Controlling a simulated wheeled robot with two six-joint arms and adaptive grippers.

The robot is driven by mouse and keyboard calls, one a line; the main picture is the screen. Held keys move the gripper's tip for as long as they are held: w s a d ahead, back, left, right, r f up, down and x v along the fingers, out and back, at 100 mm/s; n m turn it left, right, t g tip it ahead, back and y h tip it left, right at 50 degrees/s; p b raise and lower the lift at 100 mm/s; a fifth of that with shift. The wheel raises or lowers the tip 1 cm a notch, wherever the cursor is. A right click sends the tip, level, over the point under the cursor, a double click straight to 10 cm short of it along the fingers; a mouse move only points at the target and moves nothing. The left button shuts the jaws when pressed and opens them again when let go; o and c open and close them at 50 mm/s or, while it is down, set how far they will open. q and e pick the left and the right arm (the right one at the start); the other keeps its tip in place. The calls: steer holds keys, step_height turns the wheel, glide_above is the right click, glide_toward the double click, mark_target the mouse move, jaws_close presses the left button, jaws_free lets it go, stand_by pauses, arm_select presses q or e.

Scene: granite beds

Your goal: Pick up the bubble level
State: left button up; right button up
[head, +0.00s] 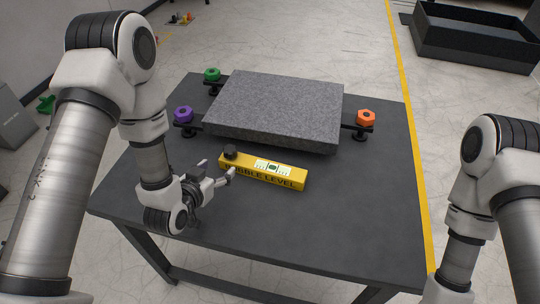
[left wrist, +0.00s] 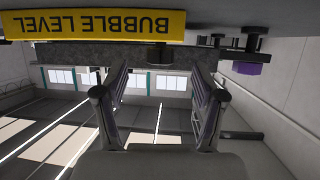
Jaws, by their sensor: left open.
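The yellow bubble level (head: 285,181) lies on the dark table in front of the granite slab, with a black knob (head: 230,152) at its left end. In the left wrist view the bubble level (left wrist: 60,25) appears upside down along the top, with the knob hanging between the finger directions. My left gripper (head: 227,174) is open and empty, just beside the level's left end, with its fingers pointing toward the knob. It also shows open in the left wrist view (left wrist: 160,80). My right gripper is out of view; only its arm shows.
The grey granite slab (head: 277,100) stands behind the level on supports with green (head: 212,74), purple (head: 183,114) and orange (head: 366,117) knobs. The dark table (head: 340,222) is clear to the front and right. A black open bin (head: 470,45) stands on the floor.

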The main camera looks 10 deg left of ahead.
mark_target(226, 156)
arm_select(q)
steer(key=shift+w+d+r, duration=0.1)
steer(key=shift+w+d, duration=0.3)
steer(key=shift+w, duration=0.7)
steer(key=x, duration=0.3)
steer(key=p+x, duration=0.1)
steer(key=x, duration=0.1)
steer(key=shift+w+a, duration=0.1)
steer(key=shift+a, duration=0.2)
steer(key=shift+r, duration=0.15)
steer(key=shift+c, duration=0.4)
jaws_close()
